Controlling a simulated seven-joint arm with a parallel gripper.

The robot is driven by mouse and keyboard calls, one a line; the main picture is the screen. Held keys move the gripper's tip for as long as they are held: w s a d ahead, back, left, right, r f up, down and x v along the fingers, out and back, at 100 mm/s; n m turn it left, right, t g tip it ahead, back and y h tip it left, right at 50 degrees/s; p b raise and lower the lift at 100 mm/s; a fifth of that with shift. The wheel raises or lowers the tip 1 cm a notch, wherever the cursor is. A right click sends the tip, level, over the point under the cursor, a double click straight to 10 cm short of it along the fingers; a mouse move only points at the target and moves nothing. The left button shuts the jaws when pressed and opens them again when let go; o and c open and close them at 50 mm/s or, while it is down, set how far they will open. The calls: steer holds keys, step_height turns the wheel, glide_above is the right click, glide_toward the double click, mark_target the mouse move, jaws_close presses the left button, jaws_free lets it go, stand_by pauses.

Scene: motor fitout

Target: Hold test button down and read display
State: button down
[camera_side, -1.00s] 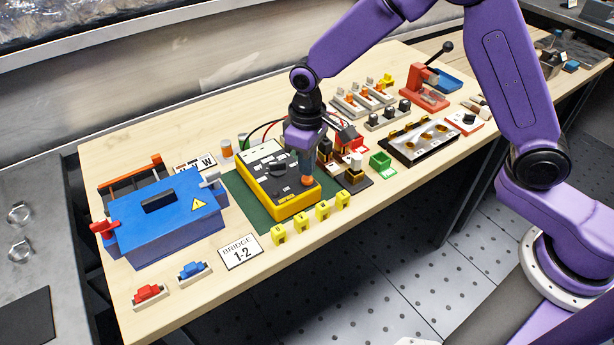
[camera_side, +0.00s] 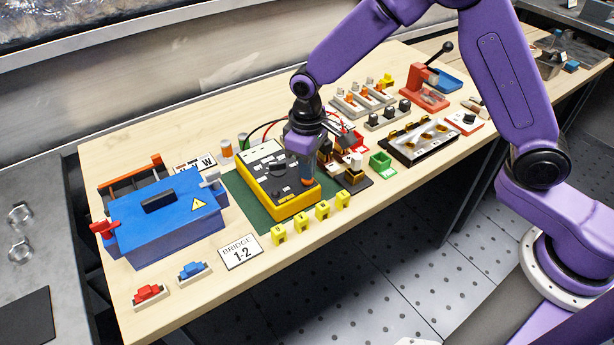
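The tester (camera_side: 268,183), a yellow case with a black face, lies on a green mat (camera_side: 246,202). Its face carries a dark knob and small pale markings, too small to read. I cannot make out a reading on any display. My gripper (camera_side: 307,180) points down over the tester's right front corner, at the orange button (camera_side: 307,182). Only a little orange shows at the fingertips, which seem to touch the button or nearly so. The fingers appear as one narrow column, so their opening is hidden.
A blue box (camera_side: 165,222) with a red lever stands left. Several yellow tags (camera_side: 300,222) line the front, beside a "BRIDGE 1-2" card (camera_side: 240,252). A green bin (camera_side: 380,164) and terminal blocks (camera_side: 345,165) sit close on the right. Cables run behind the tester.

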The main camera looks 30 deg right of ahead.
steer(key=shift+f, duration=0.45)
stand_by(1.6)
steer(key=shift+r, duration=3.5)
steer(key=shift+s+r, duration=0.1)
steer(key=shift+s, duration=0.05)
steer(key=s+d+r+n, duration=0.1)
steer(key=s+d+n, duration=0.1)
steer(key=s+d, duration=0.3)
steer(key=s+d+r+n, duration=0.2)
steer(key=s+d, duration=0.4)
steer(key=s, duration=0.8)
steer(key=s+d+r+n, duration=0.2)
steer(key=s+d, duration=0.3)
steer(key=s, duration=0.4)
steer(key=shift+s+d+r+n, duration=0.15)
steer(key=shift+s+d+n, duration=0.15)
